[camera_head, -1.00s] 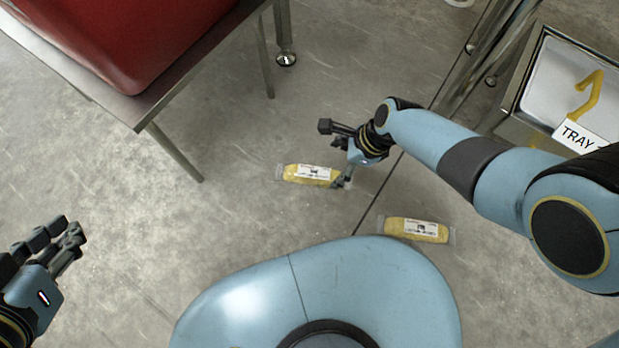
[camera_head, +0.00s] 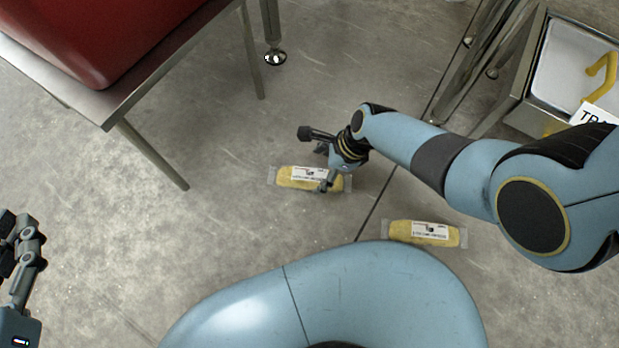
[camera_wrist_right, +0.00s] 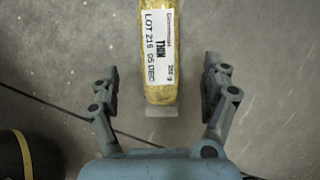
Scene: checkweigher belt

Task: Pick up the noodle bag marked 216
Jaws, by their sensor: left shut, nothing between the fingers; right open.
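A yellow noodle bag (camera_head: 290,178) with a white label and clear ends lies on the floor in the middle of the head view. In the right wrist view the bag (camera_wrist_right: 161,92) shows its label, which reads LOT 216 05 DEC, THIN, 252 g. My right gripper (camera_head: 316,160) is open above it. In the wrist view the right gripper (camera_wrist_right: 163,85) has its fingers apart on either side of the bag, with gaps to both. My left gripper (camera_head: 30,238) is shut and empty at the far left, partly cut off by the frame.
A second noodle bag (camera_head: 424,233) lies on the floor to the right, close to my base; its marking is too small to read. A red bin (camera_head: 105,40) stands on a steel table (camera_head: 125,95) at upper left. A steel tray (camera_head: 520,110) labelled TRAY is at upper right.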

